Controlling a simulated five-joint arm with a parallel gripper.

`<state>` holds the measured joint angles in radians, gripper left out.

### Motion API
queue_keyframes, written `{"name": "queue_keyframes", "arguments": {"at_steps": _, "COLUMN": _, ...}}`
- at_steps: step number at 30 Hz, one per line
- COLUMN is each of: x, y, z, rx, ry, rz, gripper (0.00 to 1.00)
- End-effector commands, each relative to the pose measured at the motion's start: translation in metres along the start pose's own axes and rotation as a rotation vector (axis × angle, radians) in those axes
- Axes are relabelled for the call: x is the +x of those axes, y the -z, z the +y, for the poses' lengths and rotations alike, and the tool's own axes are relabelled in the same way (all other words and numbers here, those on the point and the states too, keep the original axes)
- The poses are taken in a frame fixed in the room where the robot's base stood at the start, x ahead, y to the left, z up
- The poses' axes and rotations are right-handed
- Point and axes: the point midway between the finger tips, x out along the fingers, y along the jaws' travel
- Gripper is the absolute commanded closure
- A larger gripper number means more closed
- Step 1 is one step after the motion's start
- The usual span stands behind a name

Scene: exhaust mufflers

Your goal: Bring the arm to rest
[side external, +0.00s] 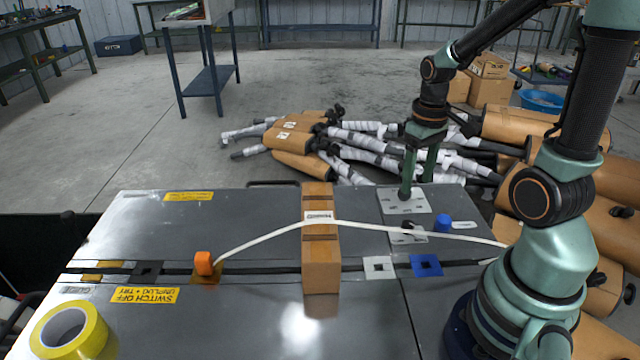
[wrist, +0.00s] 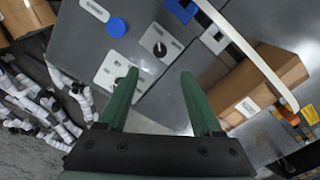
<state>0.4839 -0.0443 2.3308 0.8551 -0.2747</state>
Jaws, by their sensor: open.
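My gripper (side external: 417,186) is open, pointing down over the back right of the grey metal worktop (side external: 150,220). Its two green fingers stand apart above or at a white plate (side external: 412,205); I cannot tell whether the tips touch it. In the wrist view the gripper (wrist: 159,73) has nothing between its fingers. Part of the white plate (wrist: 113,70) shows beside the left finger. A second white plate with a black knob (wrist: 160,46) lies beyond the fingertips. My arm reaches in from the right.
A long cardboard box (side external: 321,265) stands across the worktop left of my gripper. A white cable (side external: 265,233) runs over it to an orange plug (side external: 203,264). A blue cap (side external: 442,223) stands near the gripper. Wrapped mufflers (side external: 375,150) lie behind. Yellow tape (side external: 88,340) sits front left.

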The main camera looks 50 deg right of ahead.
Motion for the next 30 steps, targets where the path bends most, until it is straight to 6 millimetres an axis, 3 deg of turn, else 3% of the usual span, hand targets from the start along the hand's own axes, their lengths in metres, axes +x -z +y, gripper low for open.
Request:
{"name": "queue_keyframes", "arguments": {"at_steps": 6, "x": -0.001, "y": 0.001, "z": -0.001, "rx": -0.002, "ry": -0.001, "rz": 0.005, "gripper": 0.33}}
{"name": "queue_keyframes", "arguments": {"at_steps": 10, "x": -0.014, "y": 0.006, "z": -0.014, "rx": -0.026, "ry": -0.012, "rz": 0.051, "gripper": 0.33}}
{"name": "queue_keyframes", "arguments": {"at_steps": 16, "x": -0.060, "y": 0.013, "z": -0.063, "rx": -0.101, "ry": -0.024, "rz": 0.223, "gripper": 0.33}}
{"name": "queue_keyframes", "arguments": {"at_steps": 21, "x": -0.095, "y": 0.007, "z": -0.106, "rx": -0.160, "ry": 0.002, "rz": 0.367, "gripper": 0.33}}
{"name": "queue_keyframes", "arguments": {"at_steps": 25, "x": -0.112, "y": -0.001, "z": -0.127, "rx": -0.190, "ry": 0.029, "rz": 0.444, "gripper": 0.33}}
{"name": "queue_keyframes", "arguments": {"at_steps": 30, "x": -0.121, "y": -0.006, "z": -0.139, "rx": -0.205, "ry": 0.050, "rz": 0.488, "gripper": 0.33}}
